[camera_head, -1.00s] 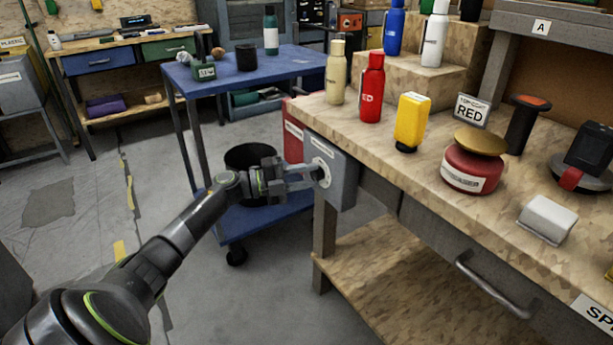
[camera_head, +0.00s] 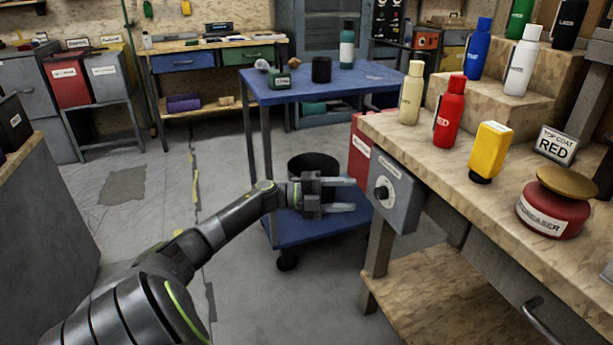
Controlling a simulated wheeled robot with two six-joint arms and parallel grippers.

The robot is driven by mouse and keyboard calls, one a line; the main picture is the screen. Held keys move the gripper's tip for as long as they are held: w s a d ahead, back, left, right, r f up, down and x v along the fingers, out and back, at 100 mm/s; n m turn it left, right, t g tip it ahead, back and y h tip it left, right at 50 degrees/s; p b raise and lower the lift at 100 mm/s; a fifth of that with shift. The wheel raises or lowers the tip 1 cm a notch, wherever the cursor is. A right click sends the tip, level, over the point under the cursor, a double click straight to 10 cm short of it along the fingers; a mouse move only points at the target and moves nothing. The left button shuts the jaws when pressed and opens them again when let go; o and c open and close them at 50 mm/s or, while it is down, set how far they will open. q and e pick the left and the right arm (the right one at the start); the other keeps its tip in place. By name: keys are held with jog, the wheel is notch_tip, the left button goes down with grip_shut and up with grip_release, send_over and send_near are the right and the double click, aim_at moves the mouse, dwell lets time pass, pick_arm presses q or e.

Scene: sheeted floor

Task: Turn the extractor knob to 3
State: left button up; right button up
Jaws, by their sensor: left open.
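The extractor knob (camera_head: 382,193) is a dark knob on a pale round dial, on the face of a grey control box (camera_head: 405,212). The box is fixed to the left end of the wooden workbench. My left gripper (camera_head: 352,195) is open and empty. Its two fingers point right toward the knob, with a small gap between the fingertips and the knob. The dial marks are too small to read, so I cannot tell the knob's setting. My right gripper is not in view.
A blue cart (camera_head: 298,232) with a black bucket (camera_head: 313,166) stands behind my left gripper. A red box (camera_head: 360,150) is beside the control box. The workbench (camera_head: 425,160) holds several bottles and a red tin (camera_head: 552,205). Floor at left is clear.

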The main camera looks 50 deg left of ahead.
pick_arm(q)
jog(key=v, duration=1.1)
jog(key=shift+p, duration=0.3)
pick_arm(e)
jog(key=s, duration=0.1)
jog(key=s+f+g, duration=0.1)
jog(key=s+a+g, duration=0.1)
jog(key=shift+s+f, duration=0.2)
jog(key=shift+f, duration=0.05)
